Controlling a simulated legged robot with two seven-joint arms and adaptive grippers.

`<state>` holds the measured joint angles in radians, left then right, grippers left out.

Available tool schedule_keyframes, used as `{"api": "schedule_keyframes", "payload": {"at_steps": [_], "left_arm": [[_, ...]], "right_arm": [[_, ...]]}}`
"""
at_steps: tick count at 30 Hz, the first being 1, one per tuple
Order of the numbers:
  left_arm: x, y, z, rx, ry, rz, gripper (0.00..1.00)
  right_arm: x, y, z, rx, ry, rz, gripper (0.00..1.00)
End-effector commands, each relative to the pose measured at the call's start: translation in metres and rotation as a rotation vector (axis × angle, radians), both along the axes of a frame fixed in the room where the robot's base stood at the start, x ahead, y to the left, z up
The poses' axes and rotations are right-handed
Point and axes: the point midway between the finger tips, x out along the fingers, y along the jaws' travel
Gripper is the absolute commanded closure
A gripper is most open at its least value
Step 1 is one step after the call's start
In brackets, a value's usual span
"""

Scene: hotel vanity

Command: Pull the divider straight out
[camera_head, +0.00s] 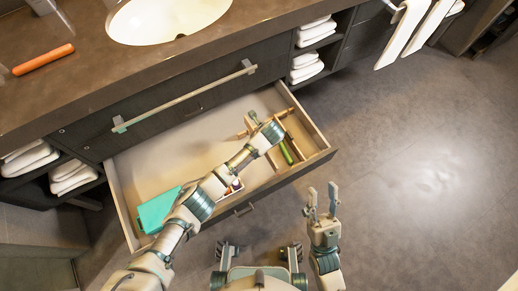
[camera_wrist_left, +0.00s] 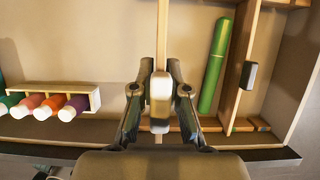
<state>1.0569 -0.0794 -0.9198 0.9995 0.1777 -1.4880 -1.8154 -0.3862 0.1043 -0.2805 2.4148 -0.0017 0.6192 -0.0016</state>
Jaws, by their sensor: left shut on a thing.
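The open drawer (camera_head: 318,132) holds thin wooden dividers. One divider (camera_wrist_left: 162,35) runs away from the camera in the left wrist view, with a pale, block-like grip (camera_wrist_left: 160,92) at its near end. My left gripper (camera_wrist_left: 160,102) is shut on this grip, one finger on each side. In the head view my left gripper (camera_head: 258,124) is over the drawer's right half, and the arm hides part of the dividers. A second divider (camera_wrist_left: 238,70) with a dark grip (camera_wrist_left: 249,75) stands to the right. My right gripper (camera_head: 322,198) is open and empty, outside the drawer.
A green tube (camera_wrist_left: 214,65) lies between the two dividers. A small rack (camera_wrist_left: 95,97) with several coloured bottles lies left of my left gripper. A teal box (camera_head: 154,210) is at the drawer's front left. The countertop (camera_head: 100,70) overhangs behind. Floor at right is clear.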

Motion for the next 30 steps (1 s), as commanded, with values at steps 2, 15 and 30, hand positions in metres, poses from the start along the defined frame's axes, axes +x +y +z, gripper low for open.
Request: {"api": "schedule_keyframes", "payload": {"at_steps": [2,15,30], "left_arm": [[0.001,0.0,0.02,0.0,-0.005,0.0,1.0],[0.0,0.001,0.069,0.002,0.001,0.0,1.0],[0.0,0.0,0.08,0.001,0.002,0.0,1.0]], "right_arm": [[0.012,0.003,-0.004,-0.036,0.097,0.003,0.6],[0.044,0.008,-0.051,-0.157,0.471,0.011,0.6],[0.048,0.007,-0.069,-0.197,0.603,0.011,0.6]]}}
